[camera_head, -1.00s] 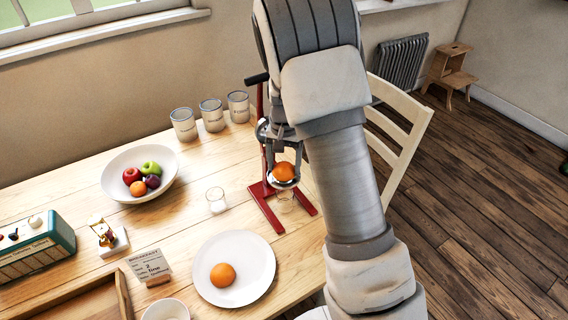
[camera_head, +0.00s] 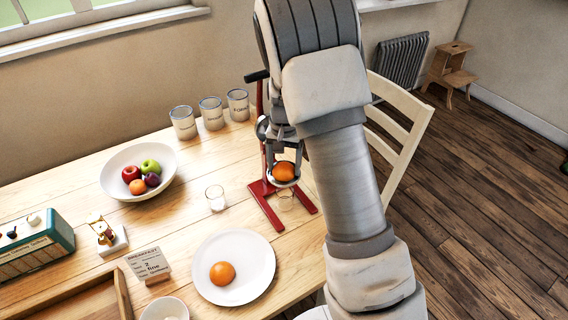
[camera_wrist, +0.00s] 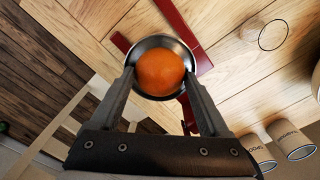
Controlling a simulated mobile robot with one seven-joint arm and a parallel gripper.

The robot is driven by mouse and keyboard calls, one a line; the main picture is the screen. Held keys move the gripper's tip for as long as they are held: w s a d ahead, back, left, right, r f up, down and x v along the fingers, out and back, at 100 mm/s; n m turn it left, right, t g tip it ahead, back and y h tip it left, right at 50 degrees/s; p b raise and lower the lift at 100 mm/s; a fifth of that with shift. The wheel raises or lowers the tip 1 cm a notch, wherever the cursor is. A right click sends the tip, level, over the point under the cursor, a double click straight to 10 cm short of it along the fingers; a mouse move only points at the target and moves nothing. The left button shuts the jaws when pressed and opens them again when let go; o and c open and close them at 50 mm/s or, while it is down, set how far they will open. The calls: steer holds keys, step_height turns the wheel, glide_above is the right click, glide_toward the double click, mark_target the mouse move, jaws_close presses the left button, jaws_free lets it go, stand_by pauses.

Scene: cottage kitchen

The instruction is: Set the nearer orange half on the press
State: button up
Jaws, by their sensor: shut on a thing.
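An orange half (camera_head: 285,172), its rounded peel side up, sits at the metal cup of the red press (camera_head: 265,206). In the wrist view the orange half (camera_wrist: 160,73) lies within the rim of the round metal cup (camera_wrist: 148,43). My gripper (camera_wrist: 160,78) is shut on it from above, one finger on each side. Whether the fruit bears fully on the cup is hidden. The other orange half (camera_head: 222,273) lies on the white plate (camera_head: 250,255).
A fruit bowl (camera_head: 118,170), several canisters (camera_head: 211,114) and a recipe card (camera_head: 148,264) are further left. A chair (camera_head: 400,130) is at the right.

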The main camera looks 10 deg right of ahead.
mark_target(284, 164)
steer(key=o, duration=0.6)
steer(key=shift+c, duration=0.2)
step_height(284, 164, up, 11)
steer(key=p, duration=0.7)
steer(key=shift+p, duration=0.4)
